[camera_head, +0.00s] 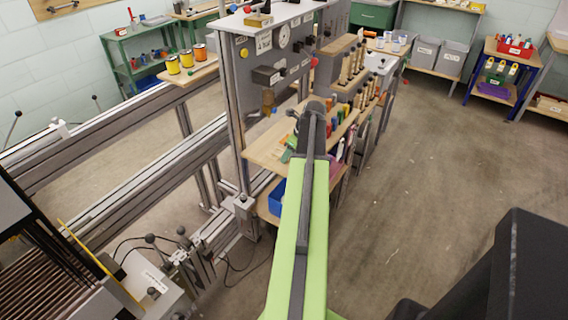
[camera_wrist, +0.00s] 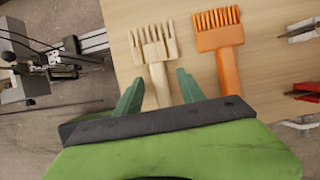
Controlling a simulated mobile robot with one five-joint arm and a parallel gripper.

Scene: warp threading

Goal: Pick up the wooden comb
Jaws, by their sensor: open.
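The wooden comb (camera_wrist: 155,52) is pale, with a toothed head and a narrower handle. It lies on a light wooden shelf (camera_wrist: 115,12) in the wrist view, with its teeth pointing away from me. My gripper (camera_wrist: 158,86) is open, with one green finger on each side of the comb's handle. I cannot tell whether the fingers touch it or how high they are above the shelf. The handle's lower end is hidden behind the gripper body. In the head view my arm reaches to the shelf (camera_head: 262,150), and its end hides the comb.
An orange comb (camera_wrist: 219,35) lies just right of the wooden comb, close to my right finger. Red-handled pliers (camera_wrist: 303,91) lie at the far right. The shelf's left edge is close to my left finger. A grey machine panel (camera_head: 270,60) stands behind the shelf.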

